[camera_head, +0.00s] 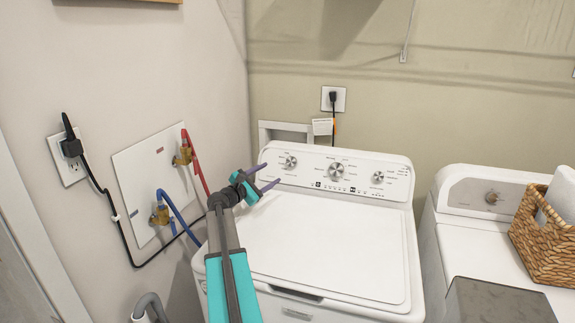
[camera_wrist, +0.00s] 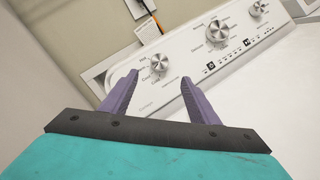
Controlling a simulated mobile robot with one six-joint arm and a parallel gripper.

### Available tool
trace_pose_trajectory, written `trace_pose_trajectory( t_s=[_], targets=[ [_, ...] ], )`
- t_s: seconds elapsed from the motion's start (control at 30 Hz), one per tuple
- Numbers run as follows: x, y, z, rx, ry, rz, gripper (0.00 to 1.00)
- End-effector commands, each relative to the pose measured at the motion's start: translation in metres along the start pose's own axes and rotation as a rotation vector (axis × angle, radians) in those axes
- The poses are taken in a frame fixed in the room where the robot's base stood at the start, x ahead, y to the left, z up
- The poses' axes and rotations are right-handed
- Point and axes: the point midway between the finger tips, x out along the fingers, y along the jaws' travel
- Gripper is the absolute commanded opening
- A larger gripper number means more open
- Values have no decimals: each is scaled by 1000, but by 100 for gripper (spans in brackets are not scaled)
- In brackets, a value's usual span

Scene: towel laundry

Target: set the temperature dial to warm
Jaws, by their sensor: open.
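The white washer's control panel (camera_head: 320,184) carries a left dial (camera_head: 291,162), a larger middle dial (camera_head: 337,170) and a right dial (camera_head: 378,177). The left dial is silver and round, with small labels around it that seem to include a cold setting, so it may be the temperature dial; its pointer position is too small to read. My gripper (camera_head: 270,173) is open and empty, its purple fingers just left of and short of the left dial. In the wrist view the left dial (camera_wrist: 158,72) shows between and beyond the fingertips, apparently untouched.
The washer's flat lid (camera_head: 325,250) lies below the panel. The left wall holds a valve plate (camera_head: 150,200) with a red hose and a blue hose. A second machine (camera_head: 450,225) with a wicker basket (camera_head: 540,245) stands at right. An outlet (camera_head: 333,99) is on the back wall.

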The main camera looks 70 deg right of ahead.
Motion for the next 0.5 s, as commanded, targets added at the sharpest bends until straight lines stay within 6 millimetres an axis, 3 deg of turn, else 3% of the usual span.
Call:
trace_pose_trajectory(
  t_s=[0.5],
  targets=[
    [56,2,0,0,0,-1,55]
  ],
)
